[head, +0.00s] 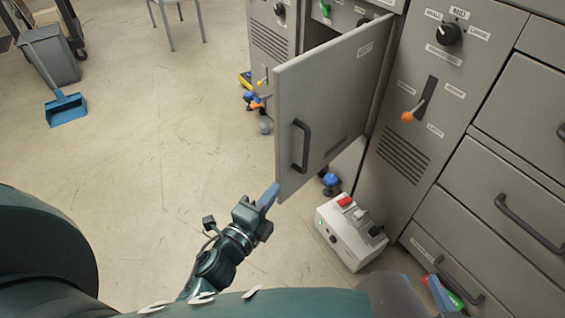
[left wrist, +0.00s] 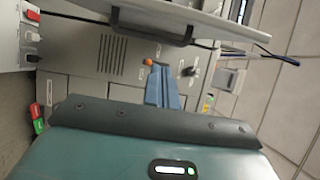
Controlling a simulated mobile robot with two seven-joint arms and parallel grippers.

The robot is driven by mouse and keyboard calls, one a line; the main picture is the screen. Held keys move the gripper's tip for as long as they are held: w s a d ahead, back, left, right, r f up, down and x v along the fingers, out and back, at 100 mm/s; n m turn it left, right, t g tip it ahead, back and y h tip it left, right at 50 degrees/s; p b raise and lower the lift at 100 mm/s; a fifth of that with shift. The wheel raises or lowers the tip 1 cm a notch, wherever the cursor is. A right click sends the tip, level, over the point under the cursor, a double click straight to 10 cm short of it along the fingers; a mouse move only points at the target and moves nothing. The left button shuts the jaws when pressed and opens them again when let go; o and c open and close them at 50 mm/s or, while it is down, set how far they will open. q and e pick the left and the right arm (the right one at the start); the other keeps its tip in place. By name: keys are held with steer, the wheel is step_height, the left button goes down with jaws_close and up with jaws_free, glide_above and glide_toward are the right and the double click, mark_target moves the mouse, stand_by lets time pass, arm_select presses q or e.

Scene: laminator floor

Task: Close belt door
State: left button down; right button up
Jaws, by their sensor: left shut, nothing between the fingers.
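The grey belt door (head: 325,100) stands swung out from its cabinet in the head view, with its opening exposed behind it. Its black handle (head: 300,147) is on the outer face near the free edge. The door also crosses the top of the left wrist view (left wrist: 190,15). My left gripper (head: 270,195) has blue fingers, shut and empty, by the door's lower free corner; I cannot tell if they touch it. The fingers also show together in the left wrist view (left wrist: 163,88). A blue finger of my right gripper (head: 439,292) seems to show at the lower right, mostly hidden.
A lever with an orange knob (head: 407,116) sticks out of the cabinet to the right. A blue dustpan (head: 66,108) and grey bin (head: 50,58) stand far left. The middle floor is clear.

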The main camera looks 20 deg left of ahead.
mark_target(278, 158)
arm_select(q)
steer(key=shift+w+a, duration=0.3)
steer(key=shift+w, duration=1.5)
steer(key=shift+w+a, duration=0.35)
steer(key=shift+w, duration=1.4)
steer(key=shift+w+a, duration=0.3)
steer(key=shift+w, duration=1.5)
steer(key=shift+a, duration=0.1)
